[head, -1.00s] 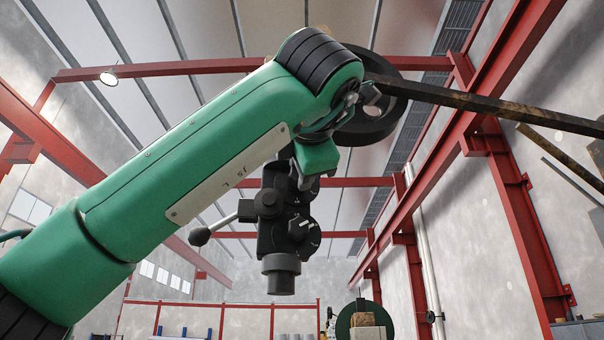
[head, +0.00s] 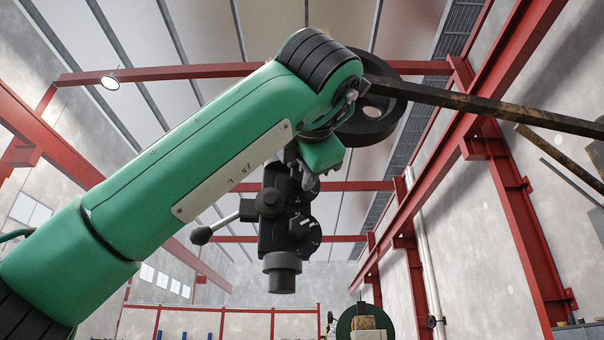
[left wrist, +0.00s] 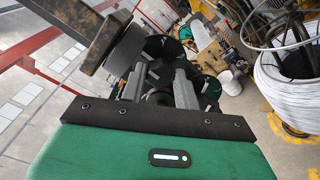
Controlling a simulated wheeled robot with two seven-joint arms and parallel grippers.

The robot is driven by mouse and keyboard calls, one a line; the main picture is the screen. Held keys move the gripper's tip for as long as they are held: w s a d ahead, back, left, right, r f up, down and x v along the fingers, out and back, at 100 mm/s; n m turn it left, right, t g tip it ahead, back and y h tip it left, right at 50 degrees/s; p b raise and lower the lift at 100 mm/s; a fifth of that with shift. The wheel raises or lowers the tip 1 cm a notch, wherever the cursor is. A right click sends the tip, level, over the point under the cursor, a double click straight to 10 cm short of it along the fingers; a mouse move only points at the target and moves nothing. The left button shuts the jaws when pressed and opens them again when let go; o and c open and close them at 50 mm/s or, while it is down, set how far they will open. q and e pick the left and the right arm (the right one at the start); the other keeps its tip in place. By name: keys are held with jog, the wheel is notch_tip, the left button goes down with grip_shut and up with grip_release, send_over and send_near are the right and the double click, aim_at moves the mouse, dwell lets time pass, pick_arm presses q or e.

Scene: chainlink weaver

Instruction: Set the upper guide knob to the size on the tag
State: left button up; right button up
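The black upper guide (head: 284,225) hangs at the middle of the head view, with a ball-ended lever on its left. A dark round knob (head: 300,228) with a few pale marks beside it sits on its front; its setting is too small to read. My left gripper (head: 307,182) is at the top of the guide, mostly hidden behind my green arm. In the left wrist view its two grey fingers (left wrist: 160,84) stand apart, with dark guide parts beyond and between them. I cannot tell whether they touch the knob. No readable tag shows. My right gripper is out of view.
A dark beam (head: 480,105) runs from behind my left wrist to the right, near a large black wheel (head: 375,112). Red steel posts (head: 525,225) stand at the right. A white cable coil (left wrist: 285,85) is at the right of the left wrist view.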

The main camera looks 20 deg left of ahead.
pick_arm(q)
jog(key=o, duration=0.3)
jog(key=shift+a+r, duration=0.1)
jog(key=shift+r, duration=0.05)
dwell(0.4)
